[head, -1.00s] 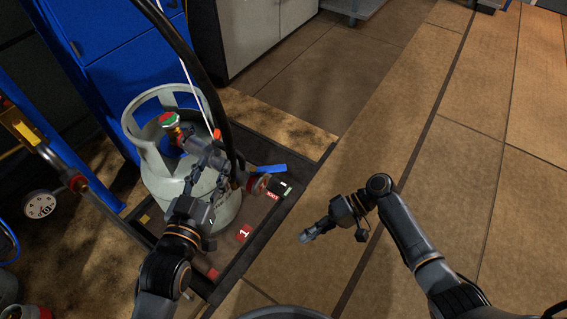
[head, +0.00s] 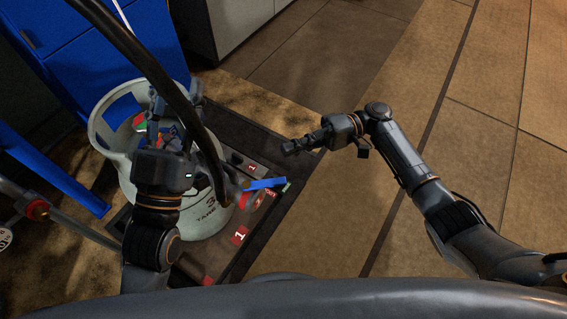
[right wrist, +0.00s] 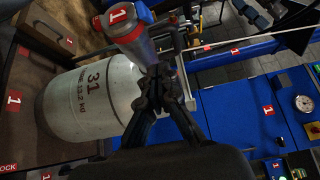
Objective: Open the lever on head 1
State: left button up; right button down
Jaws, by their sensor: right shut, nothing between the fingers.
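The head marked 1 has a blue lever (head: 266,183) and hangs at the end of a black hose (head: 180,95), right of the grey gas cylinder (head: 208,213) in the head view. In the right wrist view, a grey and red head part (right wrist: 128,28) with a "1" label is close beyond my fingers. My right gripper (head: 288,147) is shut and empty, up and right of the lever and apart from it; its closed fingers also show in the right wrist view (right wrist: 163,72). My left gripper (head: 172,100) is over the cylinder's top, fingers apart; its valve is partly hidden.
The cylinder stands on a dark scale platform (head: 262,240) with red "1" labels. A blue cabinet (head: 110,55) is behind it. The black hose crosses in front of the cylinder. The tiled floor (head: 420,250) to the right is clear.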

aim_at(264, 184)
jog(key=shift+s+a, duration=0.45)
jog(key=shift+s, duration=0.4)
jog(key=shift+s+a, duration=0.4)
jog(key=shift+s, duration=0.4)
jog(key=shift+s+a, duration=0.45)
jog(key=shift+s, duration=0.4)
